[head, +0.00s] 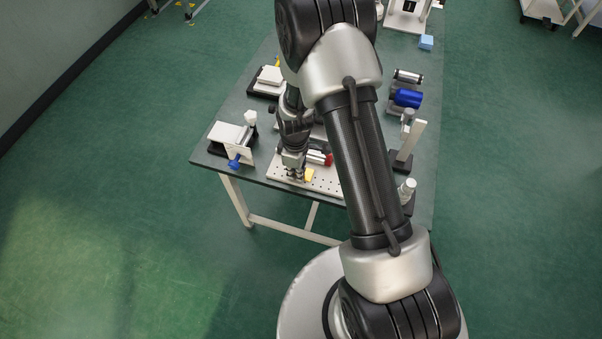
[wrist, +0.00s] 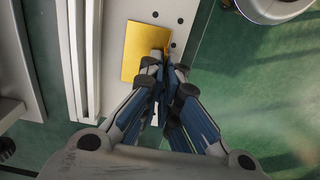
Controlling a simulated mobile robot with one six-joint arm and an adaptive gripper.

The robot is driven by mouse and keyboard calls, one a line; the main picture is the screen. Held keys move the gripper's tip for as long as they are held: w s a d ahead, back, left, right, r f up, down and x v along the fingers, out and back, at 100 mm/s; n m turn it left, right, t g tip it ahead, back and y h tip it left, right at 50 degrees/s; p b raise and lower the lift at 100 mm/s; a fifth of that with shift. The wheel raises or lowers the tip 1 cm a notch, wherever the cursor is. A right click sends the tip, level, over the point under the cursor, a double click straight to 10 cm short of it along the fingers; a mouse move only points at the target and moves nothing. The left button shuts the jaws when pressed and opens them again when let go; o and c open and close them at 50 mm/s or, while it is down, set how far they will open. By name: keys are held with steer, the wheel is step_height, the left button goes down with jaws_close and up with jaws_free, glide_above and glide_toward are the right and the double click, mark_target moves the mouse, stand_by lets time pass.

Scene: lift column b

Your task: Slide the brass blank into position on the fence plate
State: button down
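The brass blank (head: 309,174) is a flat yellow-gold rectangle lying on the pale perforated fence plate (head: 325,184) near the table's front edge. In the wrist view the blank (wrist: 139,45) lies slightly tilted, with a narrow strip of the plate (wrist: 112,75) between it and the long white fence rail (wrist: 93,55) on its left. My gripper (head: 296,174) points down at the blank. In the wrist view my gripper (wrist: 159,62) has its fingers drawn together, with the tips over or against the blank's lower right edge. I cannot tell whether they touch it. The tips hide that corner.
A white fixture with a blue knob (head: 234,162) stands left of the plate. A red-ended cylinder (head: 326,159) lies behind the blank. Open floor lies beyond the table's front edge.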

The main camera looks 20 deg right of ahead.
steer(key=shift+w+d, duration=0.8)
steer(key=shift+w, duration=0.3)
steer(key=c, duration=2.3)
jaws_free()
steer(key=o, duration=0.6)
steer(key=shift+r, duration=0.1)
step_height(320, 180, up, 12)
steer(key=shift+f, duration=0.1)
